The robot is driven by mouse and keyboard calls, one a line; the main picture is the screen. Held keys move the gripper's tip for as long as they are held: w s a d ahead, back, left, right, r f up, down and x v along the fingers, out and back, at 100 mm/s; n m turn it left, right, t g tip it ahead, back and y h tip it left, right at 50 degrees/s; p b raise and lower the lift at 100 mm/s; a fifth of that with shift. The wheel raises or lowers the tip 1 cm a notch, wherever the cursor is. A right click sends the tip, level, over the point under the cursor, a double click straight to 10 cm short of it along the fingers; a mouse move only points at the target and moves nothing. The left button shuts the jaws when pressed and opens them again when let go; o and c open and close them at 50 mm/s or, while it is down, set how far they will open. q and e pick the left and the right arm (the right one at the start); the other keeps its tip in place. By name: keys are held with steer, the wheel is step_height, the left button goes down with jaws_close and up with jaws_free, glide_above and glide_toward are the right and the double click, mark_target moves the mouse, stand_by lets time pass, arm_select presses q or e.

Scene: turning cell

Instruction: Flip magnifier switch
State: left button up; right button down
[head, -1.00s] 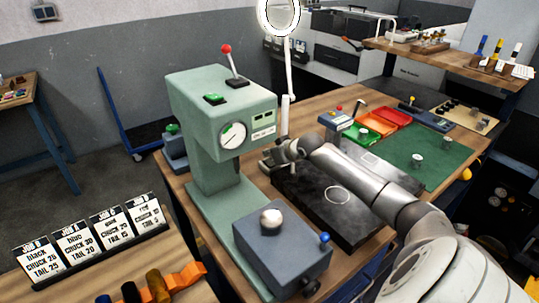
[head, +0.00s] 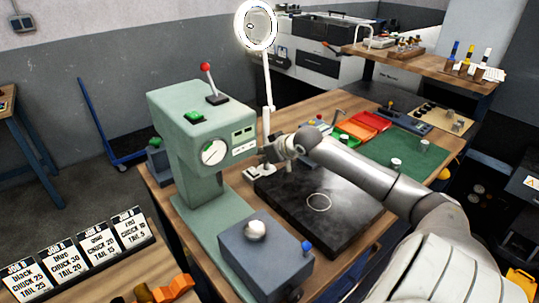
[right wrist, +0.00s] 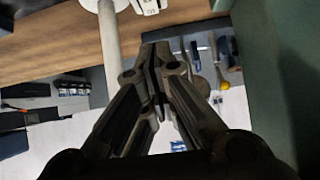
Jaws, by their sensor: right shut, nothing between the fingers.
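The magnifier has a bright white ring head (head: 239,27) on a thin white post (head: 267,85) that stands behind the green press. Its white base (head: 259,173) sits on the wooden bench beside the dark plate. My right gripper (head: 262,150) is shut and empty, close above the base and near the post. It hides part of the post's foot. In the right wrist view my shut fingers (right wrist: 153,62) point toward the bench edge, with the post (right wrist: 109,45) to their left. A small white block (right wrist: 147,6) at the top may carry the switch; I cannot tell its position. My left gripper is out of view.
The green press (head: 195,115) stands close left of my right gripper. A dark plate (head: 335,235) lies under my right forearm. Coloured trays (head: 365,123) and a green mat (head: 425,150) lie to the right. Job cards (head: 60,262) stand front left.

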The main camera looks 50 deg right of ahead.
steer(key=shift+b+v, duration=0.3)
steer(key=shift+v, duration=1.65)
steer(key=shift+a, duration=0.1)
steer(key=shift+w, duration=0.1)
steer(key=b, duration=0.4)
steer(key=w+d+b, duration=0.1)
steer(key=b, duration=0.3)
steer(key=shift+w+r, duration=0.1)
steer(key=shift+r, duration=0.2)
